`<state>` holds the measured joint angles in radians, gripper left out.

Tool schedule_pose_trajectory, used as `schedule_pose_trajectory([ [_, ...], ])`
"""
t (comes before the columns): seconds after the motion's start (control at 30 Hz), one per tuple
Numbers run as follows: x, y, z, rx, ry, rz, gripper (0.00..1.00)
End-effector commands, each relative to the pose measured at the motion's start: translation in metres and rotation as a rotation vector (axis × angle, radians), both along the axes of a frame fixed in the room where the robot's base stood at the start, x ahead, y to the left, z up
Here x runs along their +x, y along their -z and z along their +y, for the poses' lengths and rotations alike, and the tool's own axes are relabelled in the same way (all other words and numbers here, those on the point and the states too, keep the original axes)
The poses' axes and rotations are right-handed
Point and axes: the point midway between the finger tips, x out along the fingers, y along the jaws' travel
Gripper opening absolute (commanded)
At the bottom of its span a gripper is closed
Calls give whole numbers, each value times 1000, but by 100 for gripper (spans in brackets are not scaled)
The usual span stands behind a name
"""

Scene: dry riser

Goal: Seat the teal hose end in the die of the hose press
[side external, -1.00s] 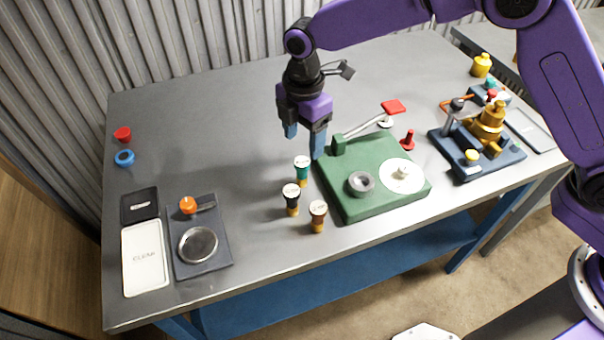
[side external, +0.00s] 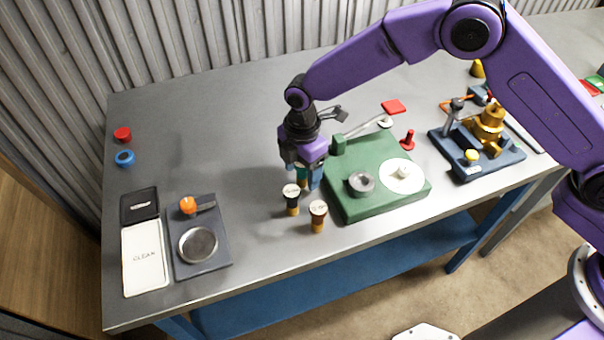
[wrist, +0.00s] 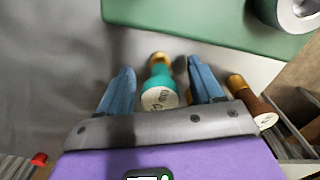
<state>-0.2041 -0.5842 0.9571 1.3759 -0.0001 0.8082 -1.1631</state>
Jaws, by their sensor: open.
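The teal hose end (wrist: 161,82), with a brass tip and a white lettered cap, stands between the two fingers of my open gripper (wrist: 163,88) in the wrist view. Gaps show on both sides of it. In the side view my gripper (side external: 306,181) is low over it and hides most of it. The green hose press (side external: 345,207) stands just to the right. A grey ring (side external: 361,184), seemingly its die, sits on the base and looks empty; it also shows at the top right of the wrist view (wrist: 297,12).
A black hose end (side external: 292,199) and a brown hose end (side external: 318,216) stand close in front of my gripper. The press has a red-ended lever (side external: 393,107) and a white disc (side external: 402,175). A dark plate with a round dish (side external: 198,245) lies left.

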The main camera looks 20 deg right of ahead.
Motion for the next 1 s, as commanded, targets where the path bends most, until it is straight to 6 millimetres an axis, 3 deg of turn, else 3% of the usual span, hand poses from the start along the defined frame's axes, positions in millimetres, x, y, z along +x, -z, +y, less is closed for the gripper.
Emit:
schedule_pose_trajectory([
  [0.1,0,0,0,0,0,0,62],
  [0.3,0,-1,0,0,0,0,0],
  [0.67,1,-4,0,2,0,-1,0],
  [1.0,-5,-41,-4,2,0,-1,0],
])
